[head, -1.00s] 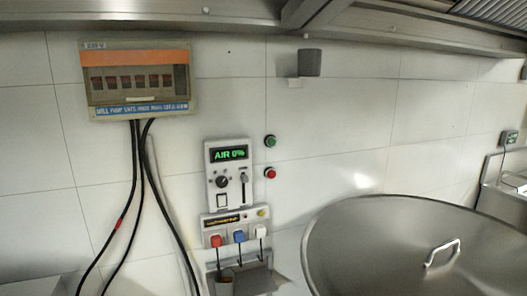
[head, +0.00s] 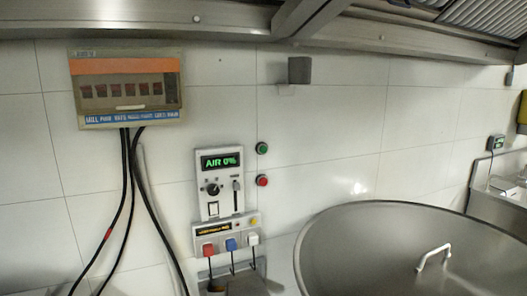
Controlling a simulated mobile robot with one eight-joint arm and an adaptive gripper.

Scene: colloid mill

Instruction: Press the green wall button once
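The green wall button (head: 262,148) is a small round green button on the white tiled wall, just right of the grey control panel with a lit "AIR 0%" display (head: 220,161). A red button (head: 262,181) sits directly below it, apart from it. Both buttons are unobstructed in the head view. My gripper is not in this view.
A breaker box (head: 127,88) with black cables hangs at upper left. Red, blue and white plugs sit in a socket panel (head: 226,231) below the control panel. A steel hood (head: 150,22) spans the top.

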